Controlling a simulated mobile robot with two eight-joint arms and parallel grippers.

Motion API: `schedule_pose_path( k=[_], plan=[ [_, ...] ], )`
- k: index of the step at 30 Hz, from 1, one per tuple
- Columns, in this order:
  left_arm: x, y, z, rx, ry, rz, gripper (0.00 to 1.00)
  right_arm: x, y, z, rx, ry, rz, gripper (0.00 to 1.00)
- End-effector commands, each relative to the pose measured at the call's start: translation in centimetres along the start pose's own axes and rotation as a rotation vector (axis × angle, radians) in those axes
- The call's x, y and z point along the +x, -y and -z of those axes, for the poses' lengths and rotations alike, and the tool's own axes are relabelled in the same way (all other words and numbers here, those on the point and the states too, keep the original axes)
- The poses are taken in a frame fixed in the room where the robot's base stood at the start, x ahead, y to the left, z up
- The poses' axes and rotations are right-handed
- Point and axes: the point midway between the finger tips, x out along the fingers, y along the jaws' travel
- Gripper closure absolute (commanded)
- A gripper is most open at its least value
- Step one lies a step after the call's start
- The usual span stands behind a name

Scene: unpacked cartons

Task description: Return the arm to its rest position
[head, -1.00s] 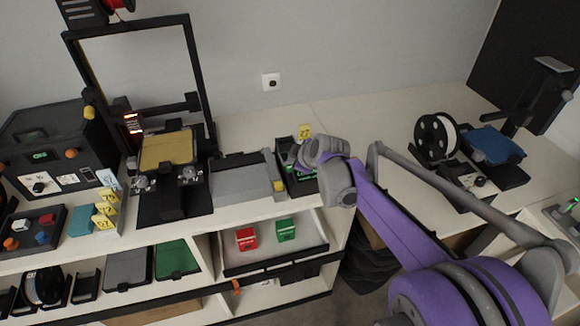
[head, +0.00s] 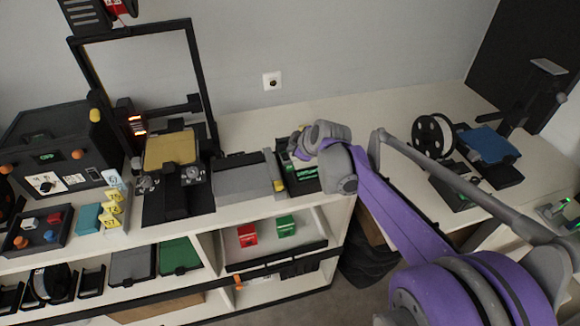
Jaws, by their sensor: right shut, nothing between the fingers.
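My right arm, purple and grey, reaches in from the lower right over the workbench (head: 385,105). Its right gripper (head: 299,143) is at the far end of the arm, above a small black tray (head: 305,183) with green items. The fingers are small and partly hidden behind the wrist; the gripper is shut and empty. My left gripper is not in the head view.
A 3D printer with a gold bed (head: 170,150) stands left of the gripper, beside a grey tray (head: 243,180). Red (head: 247,235) and green (head: 286,226) boxes sit on the shelf below. A filament spool (head: 432,136) and a blue-bed printer (head: 488,146) stand right.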

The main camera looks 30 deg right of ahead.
Motion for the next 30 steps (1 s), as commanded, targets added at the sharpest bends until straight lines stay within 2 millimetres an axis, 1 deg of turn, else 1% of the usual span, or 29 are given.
schedule_pose_path(
  k=[13,14,16,17,20,21,23,24,26,27,30],
  plan=[
    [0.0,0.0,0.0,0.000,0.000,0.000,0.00,-0.1,0.1,0.1,0.002,0.000,0.001,1.00],
    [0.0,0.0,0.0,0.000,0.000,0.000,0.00,-0.2,0.3,0.1,0.005,0.000,0.003,1.00],
    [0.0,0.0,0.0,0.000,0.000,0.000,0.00,-0.7,1.4,0.3,0.028,0.003,0.016,1.00],
    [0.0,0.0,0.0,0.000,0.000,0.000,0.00,-1.1,2.2,0.5,0.046,0.006,0.024,1.00],
    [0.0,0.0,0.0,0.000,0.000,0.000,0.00,-3.2,6.2,0.8,0.138,0.027,0.065,1.00],
    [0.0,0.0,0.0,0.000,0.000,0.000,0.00,-4.3,8.3,0.7,0.187,0.041,0.085,1.00],
    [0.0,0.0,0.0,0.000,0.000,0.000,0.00,-6.0,11.7,0.4,0.269,0.068,0.113,1.00],
    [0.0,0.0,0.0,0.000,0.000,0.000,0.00,-7.1,13.9,-0.1,0.325,0.089,0.127,1.00],
    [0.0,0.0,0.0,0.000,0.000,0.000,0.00,-8.6,17.1,-1.1,0.407,0.123,0.144,1.00],
    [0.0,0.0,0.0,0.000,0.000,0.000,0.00,-9.5,19.0,-1.8,0.460,0.146,0.152,1.00],
    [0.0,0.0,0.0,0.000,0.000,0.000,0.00,-11.2,22.9,-3.9,0.576,0.200,0.157,1.00]
  ],
)
